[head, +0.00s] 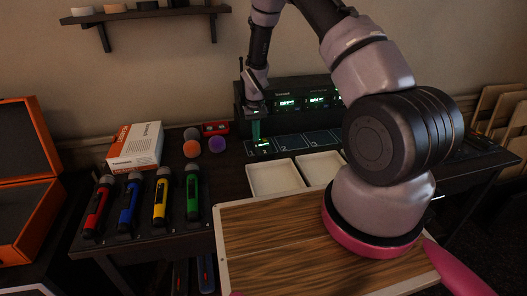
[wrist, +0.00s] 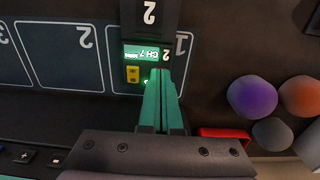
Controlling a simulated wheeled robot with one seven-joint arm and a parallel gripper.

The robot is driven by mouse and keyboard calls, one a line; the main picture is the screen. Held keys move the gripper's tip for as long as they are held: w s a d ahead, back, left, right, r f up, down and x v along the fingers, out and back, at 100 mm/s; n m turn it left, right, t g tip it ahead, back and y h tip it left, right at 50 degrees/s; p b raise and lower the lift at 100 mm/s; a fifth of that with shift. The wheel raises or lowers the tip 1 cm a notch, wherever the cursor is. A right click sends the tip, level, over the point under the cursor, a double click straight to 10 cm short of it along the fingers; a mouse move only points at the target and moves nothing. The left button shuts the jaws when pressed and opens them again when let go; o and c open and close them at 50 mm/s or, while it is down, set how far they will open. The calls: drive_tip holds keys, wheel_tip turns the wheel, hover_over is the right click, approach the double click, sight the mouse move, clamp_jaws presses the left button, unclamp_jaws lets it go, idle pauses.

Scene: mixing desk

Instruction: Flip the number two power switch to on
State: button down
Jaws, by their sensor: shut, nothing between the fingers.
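A black bodypack marked 2 (wrist: 150,15) lies on the mat square numbered 1, with a lit green screen reading CH 7 (wrist: 148,54). A small yellow panel (wrist: 133,75) and a glowing green light (wrist: 146,82) sit beside the screen. In the head view its lit screen (head: 263,145) shows just below my gripper (head: 256,138). My green fingers are shut with nothing between them; in the wrist view their tips (wrist: 162,75) are at the bodypack's end, right beside the green light. The power switch itself cannot be made out; the fingertips may cover it.
Purple (head: 217,144) and orange (head: 190,149) foam balls and a red box (head: 215,128) lie left of the mat. A rack receiver (head: 285,101) stands behind. Two white trays (head: 275,179) are in front. Several coloured microphones (head: 161,200) lie at left.

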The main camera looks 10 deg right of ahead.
drive_tip(key=shift+r, duration=3.4)
